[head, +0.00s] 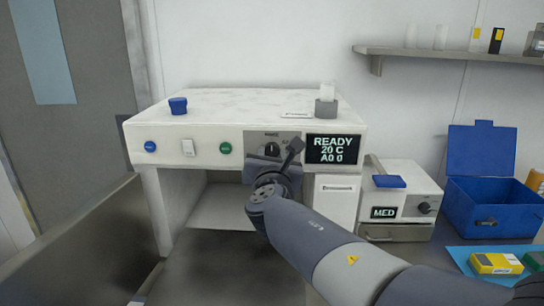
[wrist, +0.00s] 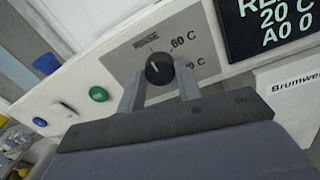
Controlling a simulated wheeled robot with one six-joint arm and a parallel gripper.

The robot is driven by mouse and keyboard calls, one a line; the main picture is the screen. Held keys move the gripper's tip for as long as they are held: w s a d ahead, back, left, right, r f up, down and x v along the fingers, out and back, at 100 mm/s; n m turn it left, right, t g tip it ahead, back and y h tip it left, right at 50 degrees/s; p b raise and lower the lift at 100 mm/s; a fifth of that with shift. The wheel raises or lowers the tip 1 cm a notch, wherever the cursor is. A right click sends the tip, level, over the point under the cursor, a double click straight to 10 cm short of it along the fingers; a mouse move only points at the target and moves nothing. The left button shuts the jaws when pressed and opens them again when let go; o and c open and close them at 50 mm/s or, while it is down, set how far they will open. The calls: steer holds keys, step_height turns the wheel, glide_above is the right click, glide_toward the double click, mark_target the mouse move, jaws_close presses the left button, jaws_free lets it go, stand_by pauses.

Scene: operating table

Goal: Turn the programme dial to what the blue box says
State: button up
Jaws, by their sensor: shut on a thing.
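The programme dial (head: 272,149) is a dark round knob on the grey panel of the white machine. In the wrist view the dial (wrist: 158,68) has a white mark pointing roughly up, with "60 C" at its upper right and a partly hidden label lower right. My gripper (wrist: 159,76) is shut on the dial, one finger on each side; in the head view the gripper (head: 277,163) partly covers the panel. The display (head: 334,149) reads "READY 20 C A0 0". An open blue box (head: 489,207) stands at the right; I can read no words on it.
A blue button (head: 150,146), white switch (head: 188,147) and green button (head: 225,148) are left of the dial. A smaller device (head: 400,199) marked "MED" stands right. Yellow and green boxes (head: 497,263) lie on a blue mat. A shelf (head: 450,54) is above.

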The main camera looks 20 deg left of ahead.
steer(key=shift+c, duration=1.2)
steer(key=shift+f+b, duration=0.1)
steer(key=shift+b, duration=0.25)
steer(key=shift+f+m+b, duration=0.15)
steer(key=shift+m+b, duration=0.45)
steer(key=shift+b, duration=0.2)
steer(key=m+b, duration=0.3)
steer(key=b, duration=0.1)
steer(key=shift+f, duration=0.15)
steer(key=m+b, duration=0.5)
steer(key=b, duration=0.1)
steer(key=shift+m+t, duration=0.3)
steer(key=shift+r+m+b, duration=0.2)
steer(key=shift+m+b, duration=0.9)
